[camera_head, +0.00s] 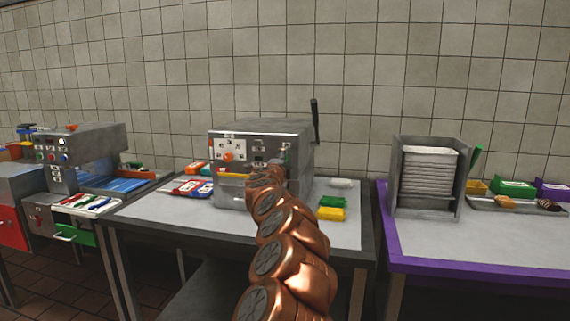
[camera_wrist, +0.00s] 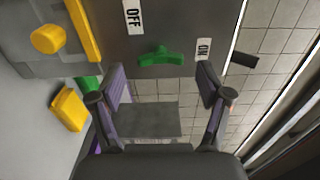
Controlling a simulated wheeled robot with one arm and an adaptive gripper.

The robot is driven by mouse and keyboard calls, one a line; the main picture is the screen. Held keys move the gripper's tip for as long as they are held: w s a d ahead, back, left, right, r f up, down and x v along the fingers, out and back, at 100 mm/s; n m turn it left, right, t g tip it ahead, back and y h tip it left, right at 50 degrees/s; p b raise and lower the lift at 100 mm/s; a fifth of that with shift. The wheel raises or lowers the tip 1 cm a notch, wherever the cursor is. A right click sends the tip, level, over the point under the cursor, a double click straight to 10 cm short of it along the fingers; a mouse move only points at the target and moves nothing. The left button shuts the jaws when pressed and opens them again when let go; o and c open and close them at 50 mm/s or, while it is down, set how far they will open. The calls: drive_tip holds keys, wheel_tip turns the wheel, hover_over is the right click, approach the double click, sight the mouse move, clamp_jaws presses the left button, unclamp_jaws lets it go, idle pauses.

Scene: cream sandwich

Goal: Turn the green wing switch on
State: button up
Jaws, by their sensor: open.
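The green wing switch (camera_wrist: 160,56) sits on the grey machine face in the wrist view, between a white OFF label (camera_wrist: 133,16) on the left and a white ON label (camera_wrist: 204,48) on the right. Its wings lie roughly crosswise in that picture; I cannot tell which setting it is at. My gripper (camera_wrist: 163,88) is open and empty, its two dark fingers apart below the switch in the picture, not visibly touching it. In the head view my copper arm reaches the front of the steel machine (camera_head: 290,137) and covers part of it; the switch is not clear there.
The wrist view also shows a yellow knob (camera_wrist: 47,39), a yellow bar (camera_wrist: 86,28) and a yellow block (camera_wrist: 69,109). A black lever (camera_head: 315,118) stands at the machine's right. A steel rack (camera_head: 400,180) stands on the purple-edged table (camera_head: 490,270).

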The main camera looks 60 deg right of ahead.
drive_tip(key=v, duration=1.1)
idle(0.3)
idle(0.8)
